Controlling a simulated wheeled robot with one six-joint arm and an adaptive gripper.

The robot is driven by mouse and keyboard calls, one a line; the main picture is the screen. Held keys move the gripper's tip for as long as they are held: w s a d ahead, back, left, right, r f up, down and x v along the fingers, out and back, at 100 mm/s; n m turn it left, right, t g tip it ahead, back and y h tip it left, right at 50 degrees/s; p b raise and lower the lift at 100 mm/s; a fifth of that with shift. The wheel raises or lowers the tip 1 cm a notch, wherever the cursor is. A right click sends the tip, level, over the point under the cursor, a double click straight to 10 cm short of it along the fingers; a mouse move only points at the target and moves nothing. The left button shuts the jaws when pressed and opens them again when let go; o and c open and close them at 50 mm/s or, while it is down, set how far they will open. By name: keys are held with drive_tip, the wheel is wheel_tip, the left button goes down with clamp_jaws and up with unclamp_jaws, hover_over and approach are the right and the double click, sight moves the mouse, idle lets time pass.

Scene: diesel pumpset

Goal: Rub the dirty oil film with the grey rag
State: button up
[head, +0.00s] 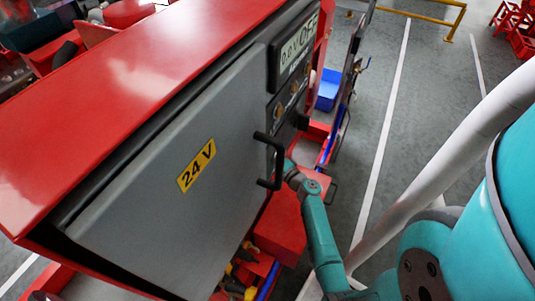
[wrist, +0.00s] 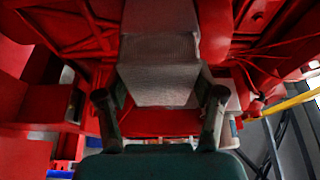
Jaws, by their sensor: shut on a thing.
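In the wrist view my gripper (wrist: 160,94) has one finger on each side of a pale grey, woven-looking block of cloth, the grey rag (wrist: 158,82). It is shut on the rag. The rag reaches up the picture, away from the gripper, towards red metal parts. I cannot tell whether it touches them. In the head view my teal arm runs up to the right edge of a grey cabinet door, and the gripper and rag are hidden behind it. I cannot make out the dirty oil film in either view.
A red cabinet (head: 130,75) with a grey door (head: 150,215), yellow 24 V label (head: 197,165) and black handle (head: 270,160) fills the left, very close to my arm. A blue bin (head: 328,90) stands beyond. Open grey floor (head: 400,100) lies to the right. A yellow rail (wrist: 292,101) shows at right.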

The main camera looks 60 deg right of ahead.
drive_tip(key=shift+w+a, duration=0.15)
drive_tip(key=shift+w, duration=0.9)
idle(0.4)
drive_tip(key=shift+w+d, duration=0.1)
drive_tip(key=shift+d, duration=1.6)
drive_tip(key=d, duration=0.3)
drive_tip(key=shift+w+d, duration=0.25)
drive_tip(key=shift+w, duration=0.05)
drive_tip(key=shift+a, duration=0.1)
drive_tip(key=shift+s+a, duration=0.2)
drive_tip(key=shift+a, duration=1.55)
drive_tip(key=shift+s+a, duration=0.2)
drive_tip(key=shift+a, duration=1.5)
drive_tip(key=shift+s, duration=0.1)
